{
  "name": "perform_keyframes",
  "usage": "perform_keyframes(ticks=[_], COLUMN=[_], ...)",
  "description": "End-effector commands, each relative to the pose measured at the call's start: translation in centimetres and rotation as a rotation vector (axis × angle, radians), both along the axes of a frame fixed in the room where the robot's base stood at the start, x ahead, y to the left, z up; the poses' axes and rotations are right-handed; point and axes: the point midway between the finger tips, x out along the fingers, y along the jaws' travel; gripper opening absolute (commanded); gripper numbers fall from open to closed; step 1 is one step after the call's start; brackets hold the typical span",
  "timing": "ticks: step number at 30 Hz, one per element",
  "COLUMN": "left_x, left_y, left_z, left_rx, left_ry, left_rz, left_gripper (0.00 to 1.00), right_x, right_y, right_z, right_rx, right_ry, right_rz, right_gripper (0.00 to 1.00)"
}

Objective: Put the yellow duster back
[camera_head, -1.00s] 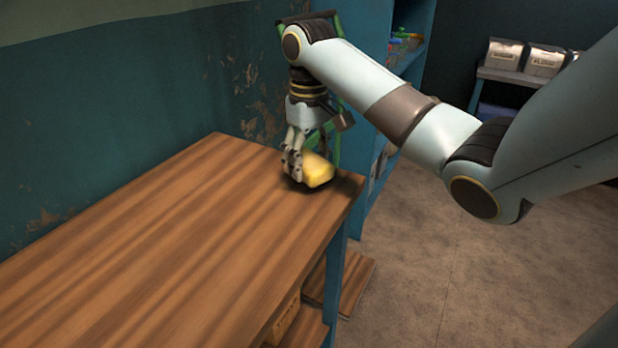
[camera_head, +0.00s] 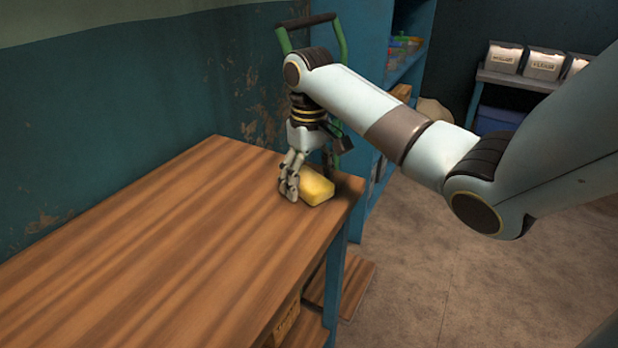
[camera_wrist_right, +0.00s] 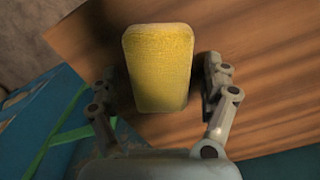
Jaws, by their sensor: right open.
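The yellow duster (camera_head: 317,187) is a soft-edged yellow block. It lies on the wooden tabletop (camera_head: 170,240) near the table's far right corner. My right gripper (camera_head: 292,190) points down at the duster in the head view and hides part of it. In the right wrist view the duster (camera_wrist_right: 158,68) lies between the two open fingers of the right gripper (camera_wrist_right: 158,100). My left gripper is not in view.
A green frame with a dark handle (camera_head: 305,22) stands behind the table's far end. A blue shelf (camera_head: 408,70) with small coloured items is beyond it. White bins (camera_head: 543,64) sit on a rack at the back right. The rest of the tabletop is bare.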

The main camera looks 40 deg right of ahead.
Motion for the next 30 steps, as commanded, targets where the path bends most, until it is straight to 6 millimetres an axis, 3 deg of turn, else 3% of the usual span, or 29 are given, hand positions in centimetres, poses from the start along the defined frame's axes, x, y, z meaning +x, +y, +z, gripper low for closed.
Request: perform_keyframes(ticks=[5,11,15,21,30], left_x=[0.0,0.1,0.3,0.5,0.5], left_y=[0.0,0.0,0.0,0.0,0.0], left_z=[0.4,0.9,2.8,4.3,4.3], left_rx=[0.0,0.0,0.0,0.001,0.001], left_ry=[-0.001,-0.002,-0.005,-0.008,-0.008], left_rz=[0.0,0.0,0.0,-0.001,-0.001], left_gripper=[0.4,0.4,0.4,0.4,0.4], right_x=[0.1,0.2,0.1,0.1,0.1], right_y=[-0.1,-0.1,0.0,0.0,0.0], right_z=[2.5,7.3,10.6,11.9,11.9], right_rx=[-0.003,-0.003,0.0,0.001,0.0], right_ry=[-0.005,-0.007,-0.002,-0.001,-0.001], right_rz=[0.001,0.001,0.0,0.0,0.0], right_gripper=[0.81,0.81,0.81,0.81,0.81])
